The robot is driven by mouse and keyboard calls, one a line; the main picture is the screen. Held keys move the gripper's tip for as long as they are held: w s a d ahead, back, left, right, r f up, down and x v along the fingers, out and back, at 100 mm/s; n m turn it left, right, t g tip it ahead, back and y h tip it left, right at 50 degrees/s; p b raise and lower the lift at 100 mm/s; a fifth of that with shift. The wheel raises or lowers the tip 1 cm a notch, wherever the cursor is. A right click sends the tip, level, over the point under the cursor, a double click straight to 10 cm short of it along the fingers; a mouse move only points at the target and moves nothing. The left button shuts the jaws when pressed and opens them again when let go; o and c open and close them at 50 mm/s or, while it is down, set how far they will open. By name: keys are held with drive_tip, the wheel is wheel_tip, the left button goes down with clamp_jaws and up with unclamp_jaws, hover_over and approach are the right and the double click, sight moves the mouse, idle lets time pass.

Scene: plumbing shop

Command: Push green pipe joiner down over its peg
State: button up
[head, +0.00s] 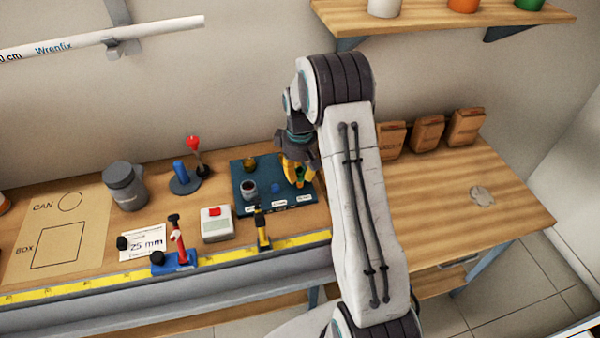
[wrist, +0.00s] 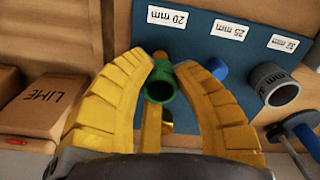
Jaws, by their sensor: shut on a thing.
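The green pipe joiner (wrist: 160,91) is between the yellow fingers of my gripper (wrist: 163,75) in the wrist view, its open end facing the camera. In the head view my gripper (head: 298,174) reaches down at the right part of the dark blue board (head: 239,170); a bit of green shows between the fingers. The board also shows in the wrist view (wrist: 185,42), with labels 20 mm, 25 mm and 32 mm. The joiner is near the 20 mm label (wrist: 181,17). An orange-brown piece shows just beyond it; how far the joiner sits over a peg is hidden.
A grey joiner (wrist: 272,83) and a blue piece (wrist: 217,68) are on the board beside my gripper. A grey jar (head: 125,187), blue post stand (head: 183,178) and red-button box (head: 216,224) stand to the left. Brown bags (head: 428,133) stand right. The right bench is mostly clear.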

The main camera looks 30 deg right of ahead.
drive_tip(key=shift+f+b, duration=0.9)
drive_tip(key=shift+f, duration=0.3)
drive_tip(key=o, duration=0.8)
drive_tip(key=shift+r, duration=0.1)
wheel_tip(320, 180, up, 12)
drive_tip(key=shift+f, duration=0.1)
idle(0.7)
